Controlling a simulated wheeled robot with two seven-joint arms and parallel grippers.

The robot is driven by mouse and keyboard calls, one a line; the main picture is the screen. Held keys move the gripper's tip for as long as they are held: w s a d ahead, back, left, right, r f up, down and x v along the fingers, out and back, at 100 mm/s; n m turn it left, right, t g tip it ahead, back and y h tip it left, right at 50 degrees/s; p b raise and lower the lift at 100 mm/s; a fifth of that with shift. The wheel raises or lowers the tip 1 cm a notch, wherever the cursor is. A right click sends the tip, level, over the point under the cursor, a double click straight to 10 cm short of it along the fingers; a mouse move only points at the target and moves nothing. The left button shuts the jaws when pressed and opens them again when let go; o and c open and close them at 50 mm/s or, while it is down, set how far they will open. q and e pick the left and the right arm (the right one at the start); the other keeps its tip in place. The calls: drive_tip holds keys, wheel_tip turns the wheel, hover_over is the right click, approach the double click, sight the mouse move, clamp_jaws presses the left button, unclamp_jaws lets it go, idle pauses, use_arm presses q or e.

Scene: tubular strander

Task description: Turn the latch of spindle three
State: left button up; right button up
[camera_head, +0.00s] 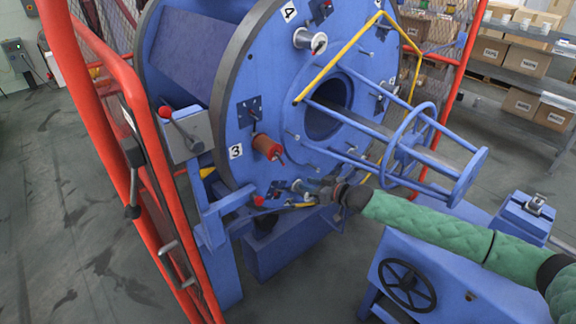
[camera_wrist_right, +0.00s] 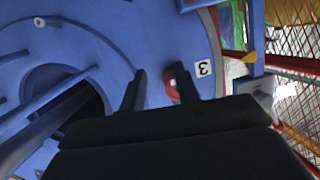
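Spindle three carries a copper-brown spool (camera_head: 266,147) on the blue strander disc, next to the white label 3 (camera_head: 236,151). A small latch piece (camera_head: 279,158) shows at the spool's outer end; its turn is too small to tell. My right gripper (camera_head: 303,194) is below and a little right of this spool, partly lost against the disc's lower edge. In the right wrist view, its two dark fingers (camera_wrist_right: 158,84) are apart, with nothing held. A red-brown round end of the spool (camera_wrist_right: 171,84) shows beyond them, near the right finger, beside label 3 (camera_wrist_right: 203,68). My left gripper is not in view.
A red guard frame (camera_head: 135,130) stands at the left. A blue tubular cage with a ring (camera_head: 415,135) juts out from the disc's centre, above my right arm. A white spool (camera_head: 310,40) sits beside label 4. A blue cabinet with a handwheel (camera_head: 407,286) is at the lower right.

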sight(280, 159)
use_arm(q)
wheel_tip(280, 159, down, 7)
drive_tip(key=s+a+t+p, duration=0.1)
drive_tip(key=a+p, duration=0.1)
drive_tip(key=p, duration=0.1)
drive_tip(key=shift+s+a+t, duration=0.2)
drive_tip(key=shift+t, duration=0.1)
use_arm(e)
drive_tip(key=w+a+r+m+t+y, duration=0.1)
drive_tip(key=w+a+r+m+y, duration=0.1)
drive_tip(key=a, duration=0.5)
drive_tip(key=shift+w+r+y, duration=0.7)
drive_tip(key=shift+w+r, duration=0.65)
drive_tip(key=shift+r, duration=0.05)
drive_tip(key=shift+a, duration=0.1)
clamp_jaws()
